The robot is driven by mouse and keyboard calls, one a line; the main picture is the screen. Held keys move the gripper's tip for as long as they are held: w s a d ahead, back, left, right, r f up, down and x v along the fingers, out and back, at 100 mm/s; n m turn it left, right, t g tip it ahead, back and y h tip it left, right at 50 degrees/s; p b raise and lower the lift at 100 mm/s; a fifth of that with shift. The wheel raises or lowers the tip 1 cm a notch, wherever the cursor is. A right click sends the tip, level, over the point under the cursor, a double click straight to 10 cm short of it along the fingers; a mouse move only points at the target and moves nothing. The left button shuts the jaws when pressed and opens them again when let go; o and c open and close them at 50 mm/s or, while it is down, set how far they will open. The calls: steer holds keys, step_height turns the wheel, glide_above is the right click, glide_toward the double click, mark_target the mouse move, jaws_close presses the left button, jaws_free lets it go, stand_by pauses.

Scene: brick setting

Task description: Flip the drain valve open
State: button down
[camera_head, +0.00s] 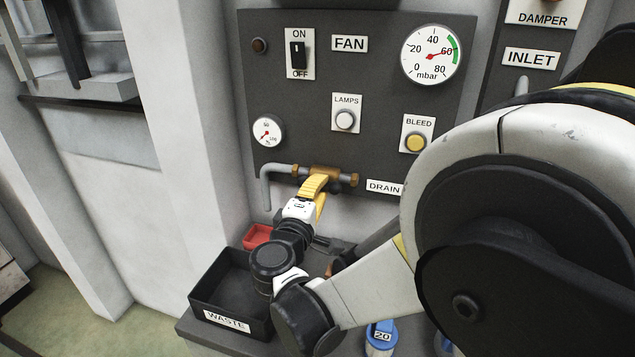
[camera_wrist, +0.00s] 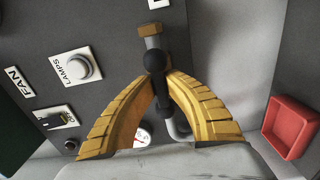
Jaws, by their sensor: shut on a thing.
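The drain valve is a brass body (camera_head: 324,171) on a grey pipe at the foot of the dark panel, left of the DRAIN label (camera_head: 384,187). Its black lever (camera_wrist: 158,92) has a round knob and shows in the wrist view. My gripper (camera_head: 316,182) has yellow ribbed fingers and is at the valve, covering part of it in the head view. In the wrist view the fingertips (camera_wrist: 163,77) close on the lever just below its knob. The lever lies roughly along the pipe line in that view. Parts of the valve behind the fingers are hidden.
A black WASTE bin (camera_head: 203,304) and a small red tray (camera_head: 257,235) stand below the panel. A blue object marked 20 (camera_head: 381,336) is at the front. The panel carries a FAN switch (camera_head: 298,55), LAMPS button (camera_head: 345,120), BLEED button (camera_head: 416,143) and gauges. My arm hides the right side.

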steer(key=c, duration=1.4)
jaws_free()
steer(key=v, duration=1.2)
